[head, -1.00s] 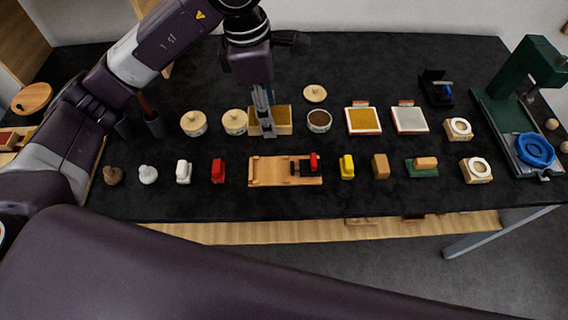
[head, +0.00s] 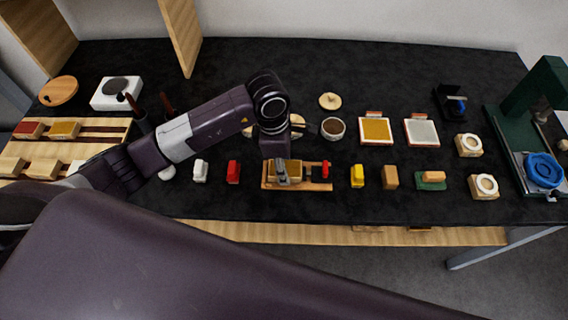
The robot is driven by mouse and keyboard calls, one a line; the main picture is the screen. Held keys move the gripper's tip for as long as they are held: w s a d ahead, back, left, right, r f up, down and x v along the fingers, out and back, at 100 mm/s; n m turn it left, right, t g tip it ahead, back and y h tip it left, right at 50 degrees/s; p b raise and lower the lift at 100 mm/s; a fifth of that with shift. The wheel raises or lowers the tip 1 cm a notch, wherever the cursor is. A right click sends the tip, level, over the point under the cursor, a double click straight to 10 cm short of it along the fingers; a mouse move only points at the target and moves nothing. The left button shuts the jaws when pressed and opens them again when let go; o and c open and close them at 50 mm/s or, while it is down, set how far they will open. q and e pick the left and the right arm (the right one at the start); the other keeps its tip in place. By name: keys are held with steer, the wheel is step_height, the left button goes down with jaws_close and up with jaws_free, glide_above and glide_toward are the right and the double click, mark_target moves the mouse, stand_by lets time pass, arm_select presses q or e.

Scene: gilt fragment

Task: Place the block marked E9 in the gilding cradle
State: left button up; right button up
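The gilding cradle appears to be the low wooden frame (head: 267,184) with a red-handled clamp (head: 326,169) at its right end. A wooden block with a gold-coloured top (head: 294,170) is at the left part of this frame. My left gripper (head: 281,177) reaches down from above and is closed at the left side of the block. I cannot tell whether the block touches the frame's bed or hangs just above it. The E9 mark is too small to read. My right gripper is out of view.
A white block (head: 200,171) and a red block (head: 233,172) stand left of the frame; a yellow block (head: 357,176) and a tan block (head: 390,177) stand right. Behind are a brown-filled pot (head: 333,128) and a gold tray (head: 376,130). A green press (head: 541,90) stands far right.

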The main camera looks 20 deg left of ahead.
arm_select(q)
steer(key=shift+f, duration=0.2)
steer(key=shift+f, duration=0.2)
steer(key=o, duration=1.1)
steer(key=shift+o, duration=0.3)
steer(key=shift+r, duration=0.1)
steer(key=shift+r, duration=0.1)
